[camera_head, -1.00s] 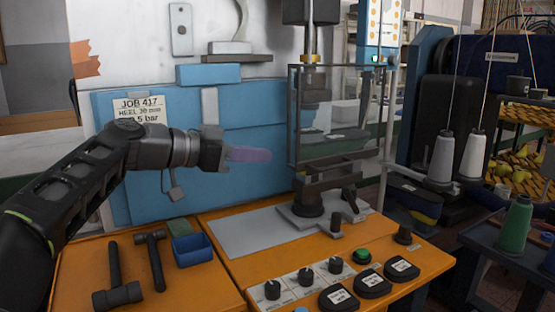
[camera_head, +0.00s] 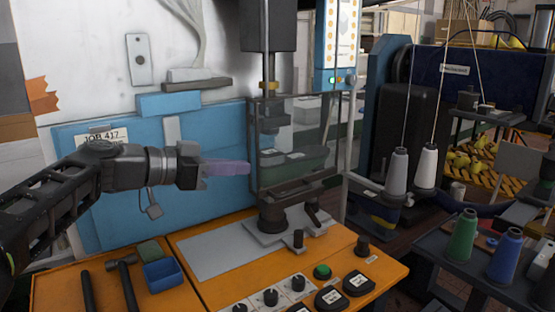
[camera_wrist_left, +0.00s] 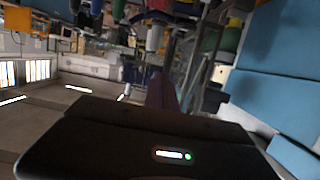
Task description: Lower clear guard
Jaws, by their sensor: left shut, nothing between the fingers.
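The clear guard (camera_head: 300,135) is a see-through panel in a thin dark frame on the press at centre. Its lower edge is by a dark bar above the press base (camera_head: 272,218). My left gripper (camera_head: 240,168) comes in from the left with purple fingers pointing right. Its fingers are shut and empty, with the tips close to the left edge of the guard's frame; I cannot tell whether they touch it. In the left wrist view the fingers (camera_wrist_left: 160,92) show dimly beyond the dark gripper body. My right gripper is out of view.
An orange bench with knobs, a green button (camera_head: 322,271) and black buttons lies in front. A blue panel (camera_head: 130,190) stands behind my arm. Thread cones (camera_head: 397,172) stand at right.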

